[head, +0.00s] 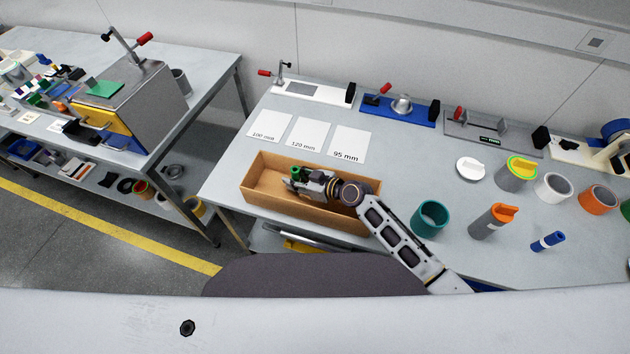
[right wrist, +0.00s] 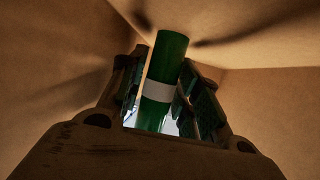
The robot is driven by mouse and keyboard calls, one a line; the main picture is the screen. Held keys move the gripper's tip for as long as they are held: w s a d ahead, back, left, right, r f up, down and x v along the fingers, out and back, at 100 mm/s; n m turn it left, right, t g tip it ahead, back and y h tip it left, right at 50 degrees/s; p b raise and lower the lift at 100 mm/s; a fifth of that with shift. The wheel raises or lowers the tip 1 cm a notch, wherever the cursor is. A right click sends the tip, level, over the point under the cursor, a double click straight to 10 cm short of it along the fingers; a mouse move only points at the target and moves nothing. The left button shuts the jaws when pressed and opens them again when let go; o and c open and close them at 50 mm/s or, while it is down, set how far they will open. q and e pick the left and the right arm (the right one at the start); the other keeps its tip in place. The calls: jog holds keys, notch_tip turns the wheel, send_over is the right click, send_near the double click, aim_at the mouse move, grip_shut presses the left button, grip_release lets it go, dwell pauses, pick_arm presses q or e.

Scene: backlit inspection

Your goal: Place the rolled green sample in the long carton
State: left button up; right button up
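The long carton (head: 262,203) is an open brown box on the front left of the right-hand table. My right gripper (head: 300,181) reaches into it, below the rim line, pointing left. The rolled green sample (head: 296,171) shows as a small green end at the fingertips. In the right wrist view, the sample (right wrist: 170,55) is a green roll with a white band, tilted between the two fingers of the gripper (right wrist: 163,90), which look closed on it. Carton walls (right wrist: 265,105) surround it. Whether the roll touches the carton floor is hidden. My left gripper is out of view.
White cards marked 100, 120 and 95 mm (head: 349,144) lie behind the carton. A teal ring (head: 430,218), a grey cylinder with an orange top (head: 493,221) and a blue roll (head: 547,241) stand or lie to the right. Fixtures (head: 400,108) line the table's back.

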jog(key=shift+r+p, duration=0.5)
jog(key=shift+p, duration=0.2)
jog(key=shift+b+v, duration=0.8)
jog(key=shift+v, duration=4.65)
jog(key=shift+s+d+r, duration=0.2)
jog(key=shift+d, duration=0.25)
